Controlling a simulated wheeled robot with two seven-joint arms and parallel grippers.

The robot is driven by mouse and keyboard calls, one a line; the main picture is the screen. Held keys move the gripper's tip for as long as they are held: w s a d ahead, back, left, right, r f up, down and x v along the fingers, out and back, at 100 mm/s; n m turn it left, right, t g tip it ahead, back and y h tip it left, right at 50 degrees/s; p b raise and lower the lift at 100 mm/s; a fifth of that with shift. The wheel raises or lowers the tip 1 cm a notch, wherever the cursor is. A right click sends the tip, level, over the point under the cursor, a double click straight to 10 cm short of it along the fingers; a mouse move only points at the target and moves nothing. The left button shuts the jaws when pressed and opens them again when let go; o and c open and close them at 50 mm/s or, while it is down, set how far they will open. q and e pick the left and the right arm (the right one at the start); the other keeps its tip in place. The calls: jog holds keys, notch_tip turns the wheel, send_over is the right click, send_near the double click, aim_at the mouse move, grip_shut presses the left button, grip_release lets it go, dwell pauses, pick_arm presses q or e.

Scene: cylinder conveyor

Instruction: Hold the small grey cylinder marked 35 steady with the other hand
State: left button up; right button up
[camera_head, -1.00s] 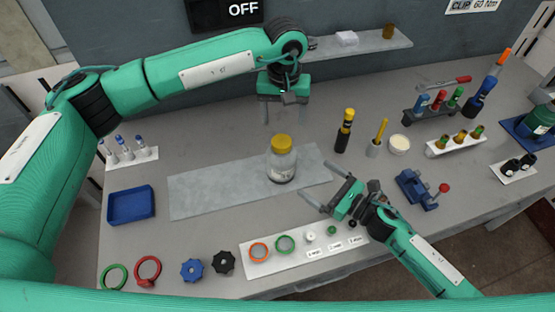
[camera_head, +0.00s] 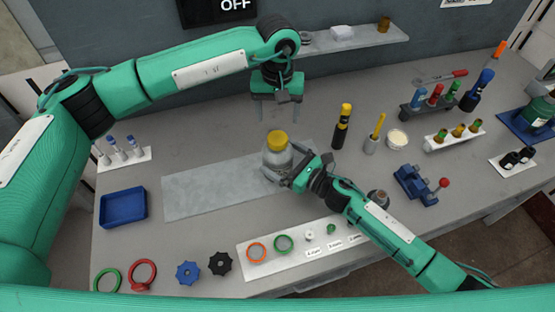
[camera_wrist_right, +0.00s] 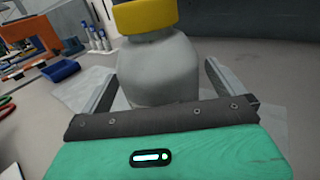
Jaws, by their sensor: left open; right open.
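A jar with a yellow lid (camera_head: 277,158) stands upright on the grey mat (camera_head: 200,190); its body looks pale grey. I cannot read a 35 on it, and I make out no other thing clearly marked 35. My right gripper (camera_head: 284,169) is open, low at the jar's right side, with its fingers reaching along the jar. In the right wrist view the jar (camera_wrist_right: 160,65) stands between the two open fingers (camera_wrist_right: 158,75), with a gap on each side. My left gripper (camera_head: 278,110) is open and empty, above and behind the jar.
A blue tray (camera_head: 123,207) and a rack of small vials (camera_head: 122,153) are at the left. A white strip with rings (camera_head: 290,250) lies in front. A blue vise-like tool (camera_head: 418,185), a yellow-topped black tube (camera_head: 342,127) and several racks stand at the right.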

aim_at(278, 138)
jog(key=shift+x, duration=1.2)
jog(key=c, duration=1.8)
pick_arm(q)
jog(key=m, duration=0.4)
pick_arm(e)
jog(key=shift+c, duration=0.2)
pick_arm(q)
jog(key=shift+f, duration=0.2)
notch_tip(278, 138, down, 8)
jog(key=shift+r, duration=0.25)
